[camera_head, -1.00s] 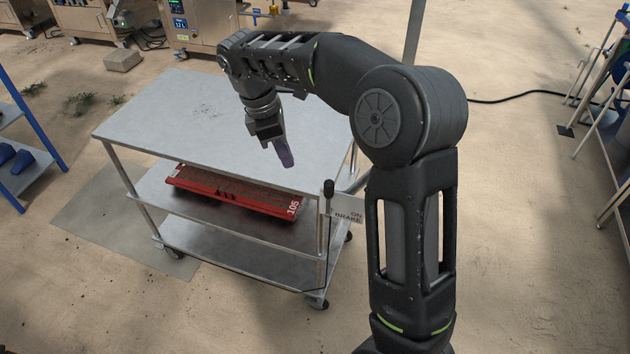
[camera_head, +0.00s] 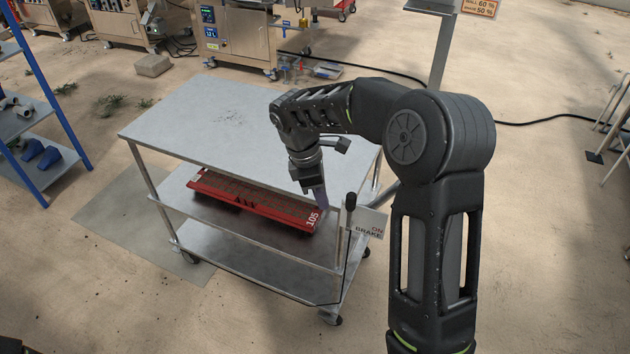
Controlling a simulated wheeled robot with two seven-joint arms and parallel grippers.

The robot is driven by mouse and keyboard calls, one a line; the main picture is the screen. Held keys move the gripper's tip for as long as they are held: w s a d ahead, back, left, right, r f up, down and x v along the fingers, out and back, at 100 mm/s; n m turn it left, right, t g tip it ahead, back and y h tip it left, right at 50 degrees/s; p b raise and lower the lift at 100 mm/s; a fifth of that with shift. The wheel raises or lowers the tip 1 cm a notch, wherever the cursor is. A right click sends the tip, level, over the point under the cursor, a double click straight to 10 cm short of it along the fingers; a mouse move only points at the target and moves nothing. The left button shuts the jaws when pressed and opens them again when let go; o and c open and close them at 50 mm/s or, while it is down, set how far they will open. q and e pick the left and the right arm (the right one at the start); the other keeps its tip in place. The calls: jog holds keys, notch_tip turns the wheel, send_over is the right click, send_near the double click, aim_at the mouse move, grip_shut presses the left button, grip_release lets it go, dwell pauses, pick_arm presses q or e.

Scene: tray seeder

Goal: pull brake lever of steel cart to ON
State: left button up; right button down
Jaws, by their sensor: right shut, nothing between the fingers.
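The steel cart (camera_head: 215,115) stands in the middle of the head view, with a flat bare top and two lower shelves. Its brake lever (camera_head: 350,202) is a thin rod with a black knob at the cart's near right corner, standing about upright. A label (camera_head: 368,231) reading ON and BRAKE is beside it, partly hidden by my right arm. My right gripper (camera_head: 320,203) is shut and empty, pointing down, in front of the cart's right part and just left of the black knob. A gap shows between them.
A red tray (camera_head: 250,203) marked 105 lies on the middle shelf. A blue rack (camera_head: 42,85) stands at the left, steel machines (camera_head: 235,35) at the back. A grey post (camera_head: 441,50) rises behind my arm. The floor in front of the cart is clear.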

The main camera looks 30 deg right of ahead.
aim_at(350, 213)
jog(key=d, duration=0.1)
jog(key=s+d, duration=0.1)
jog(key=d, duration=0.1)
jog(key=shift+s+d+r, duration=0.1)
jog(key=shift+s+r, duration=0.1)
jog(key=shift+s, duration=0.1)
